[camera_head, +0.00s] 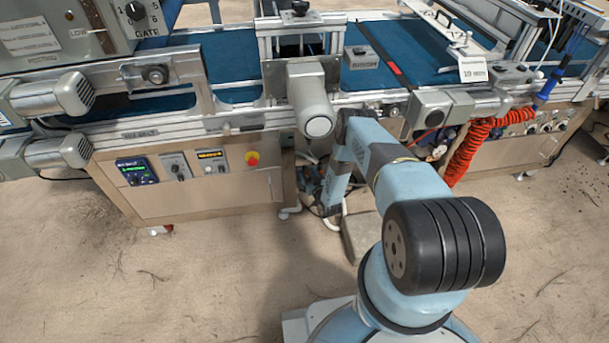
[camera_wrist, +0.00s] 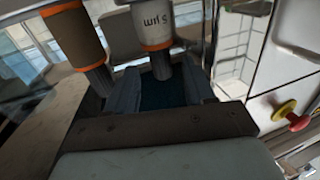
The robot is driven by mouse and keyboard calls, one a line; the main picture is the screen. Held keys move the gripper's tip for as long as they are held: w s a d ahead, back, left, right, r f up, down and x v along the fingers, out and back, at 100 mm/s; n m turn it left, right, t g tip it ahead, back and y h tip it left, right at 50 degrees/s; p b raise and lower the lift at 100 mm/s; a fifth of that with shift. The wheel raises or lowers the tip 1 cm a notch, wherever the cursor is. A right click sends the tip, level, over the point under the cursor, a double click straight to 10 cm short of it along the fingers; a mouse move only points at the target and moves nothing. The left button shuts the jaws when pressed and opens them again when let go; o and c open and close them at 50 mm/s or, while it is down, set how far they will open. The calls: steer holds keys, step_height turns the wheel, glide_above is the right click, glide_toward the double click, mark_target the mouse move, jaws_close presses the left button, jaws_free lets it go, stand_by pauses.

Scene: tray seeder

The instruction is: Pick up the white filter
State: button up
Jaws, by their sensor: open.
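In the wrist view, a whitish cylinder (camera_wrist: 152,20), which I take as the white filter, hangs at the top middle. It has upside-down "5 µm"-like lettering, an orange band and a grey ribbed lower end. My gripper (camera_wrist: 160,90) is open, with a grey finger on each side of the gap. The ribbed end shows at the far side of that gap; I cannot tell whether it is between the fingers or behind them. An orange-brown cylinder (camera_wrist: 75,38) with a similar ribbed end is to the left, outside the fingers. The head view does not clearly show the filter or gripper.
In the wrist view, a red and yellow button (camera_wrist: 290,115) sticks out from a pale panel at right. In the head view, the seeder's cabinet (camera_head: 205,195) and a hanging red coiled hose (camera_head: 470,145) flank my arm. Bare floor (camera_head: 200,290) lies at the front left.

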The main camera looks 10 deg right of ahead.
mark_target(306, 168)
steer(key=shift+x, duration=2)
steer(key=shift+a+f, duration=0.1)
steer(key=shift+s, duration=0.1)
jaws_close()
steer(key=shift+r, duration=0.75)
steer(key=s+d+r, duration=0.1)
steer(key=s+r, duration=1.1)
steer(key=s, duration=0.2)
